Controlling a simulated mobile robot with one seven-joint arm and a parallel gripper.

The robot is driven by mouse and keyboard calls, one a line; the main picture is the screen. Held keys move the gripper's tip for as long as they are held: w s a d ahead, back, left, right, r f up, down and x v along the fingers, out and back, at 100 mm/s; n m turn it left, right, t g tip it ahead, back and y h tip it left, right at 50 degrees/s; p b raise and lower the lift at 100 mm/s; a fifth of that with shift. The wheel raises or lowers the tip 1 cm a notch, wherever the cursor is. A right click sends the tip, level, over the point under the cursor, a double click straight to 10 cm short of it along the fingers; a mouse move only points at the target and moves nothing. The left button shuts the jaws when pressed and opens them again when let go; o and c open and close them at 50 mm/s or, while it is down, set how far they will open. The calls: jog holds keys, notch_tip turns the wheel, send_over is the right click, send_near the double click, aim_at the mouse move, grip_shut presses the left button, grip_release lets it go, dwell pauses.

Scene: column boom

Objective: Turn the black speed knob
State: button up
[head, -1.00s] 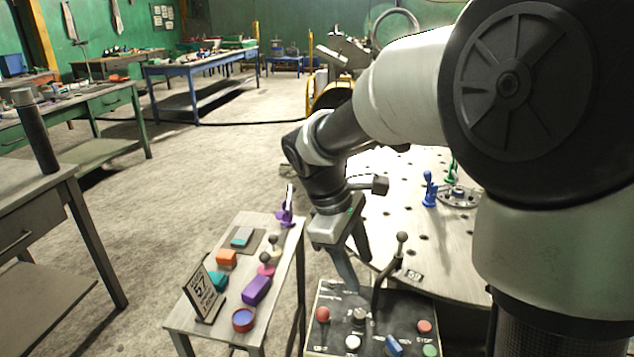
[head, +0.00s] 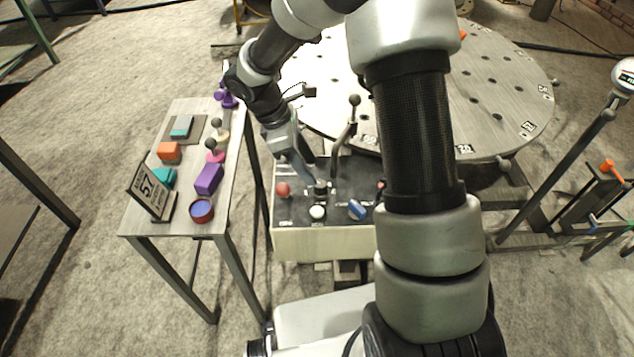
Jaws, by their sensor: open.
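The control panel (head: 296,213) is a box with a black sloped top, in the lower middle of the head view. The black knob (head: 321,189) stands upright on it, between a red button (head: 283,190) and a blue switch (head: 357,210). A white button (head: 317,212) is just in front of the knob. My gripper (head: 307,172) is open and reaches down from the upper left, its fingertips right by the knob. I cannot tell whether they touch it or stand around it.
A lever (head: 351,126) with a ball top rises behind the knob. A perforated round table (head: 490,95) lies behind the panel. A side table (head: 190,112) on the left holds coloured blocks and a sign (head: 150,191). My arm hides the panel's right part.

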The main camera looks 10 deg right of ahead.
aim_at(320, 184)
jog(key=b+x, duration=0.1)
jog(key=x, duration=0.5)
jog(key=shift+f, duration=0.2)
jog(key=c, duration=1)
